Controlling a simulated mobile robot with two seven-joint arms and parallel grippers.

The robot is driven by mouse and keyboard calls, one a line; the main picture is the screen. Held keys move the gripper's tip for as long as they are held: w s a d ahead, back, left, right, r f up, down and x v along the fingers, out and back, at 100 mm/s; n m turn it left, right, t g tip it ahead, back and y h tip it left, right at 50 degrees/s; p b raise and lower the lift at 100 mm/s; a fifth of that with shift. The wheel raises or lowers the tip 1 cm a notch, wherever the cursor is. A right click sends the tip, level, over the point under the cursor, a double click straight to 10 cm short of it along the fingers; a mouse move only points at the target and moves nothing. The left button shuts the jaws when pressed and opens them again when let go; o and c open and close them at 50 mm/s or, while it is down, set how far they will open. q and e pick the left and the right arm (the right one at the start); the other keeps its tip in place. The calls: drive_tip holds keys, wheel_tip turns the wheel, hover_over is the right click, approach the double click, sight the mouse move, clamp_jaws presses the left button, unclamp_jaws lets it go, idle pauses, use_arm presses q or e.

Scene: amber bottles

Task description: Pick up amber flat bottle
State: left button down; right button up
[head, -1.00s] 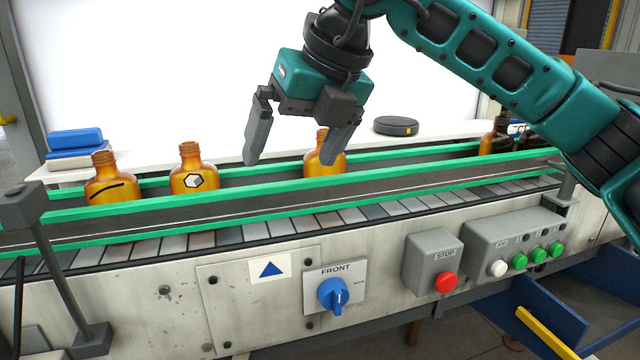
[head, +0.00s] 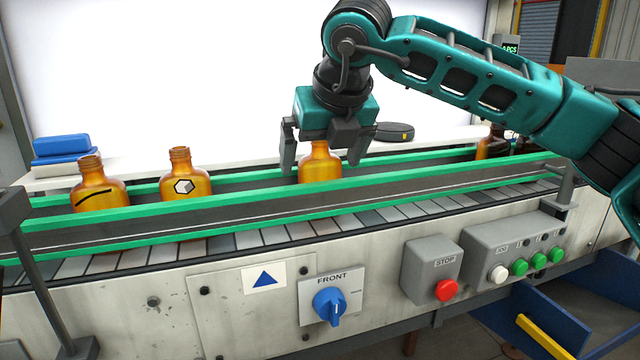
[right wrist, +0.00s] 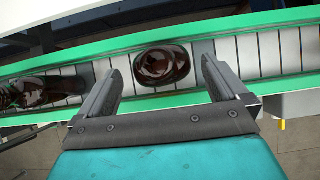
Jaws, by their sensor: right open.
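An amber flat bottle (head: 320,164) stands upright between the green rails of the conveyor. My right gripper (head: 322,170) is open, one finger on each side of this bottle's upper part in the head view. In the right wrist view the bottle (right wrist: 162,66) shows from above, just ahead of the gap between the open fingertips (right wrist: 160,82); contact cannot be made out. Two more amber bottles stand to the left: one with a black curved line (head: 99,190) and one with a white cube mark (head: 186,180). My left gripper is not in view.
Green guide rails (head: 240,207) run along both sides of the conveyor. Dark bottles (head: 491,146) stand on it at the right. A control box (head: 515,247) is in front.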

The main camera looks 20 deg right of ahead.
sight(323, 156)
drive_tip(key=x, duration=0.3)
drive_tip(key=shift+w+d+f, duration=0.1)
drive_tip(key=shift+f, duration=0.1)
drive_tip(key=c, duration=1.1)
drive_tip(key=shift+c, duration=0.2)
drive_tip(key=shift+r, duration=0.15)
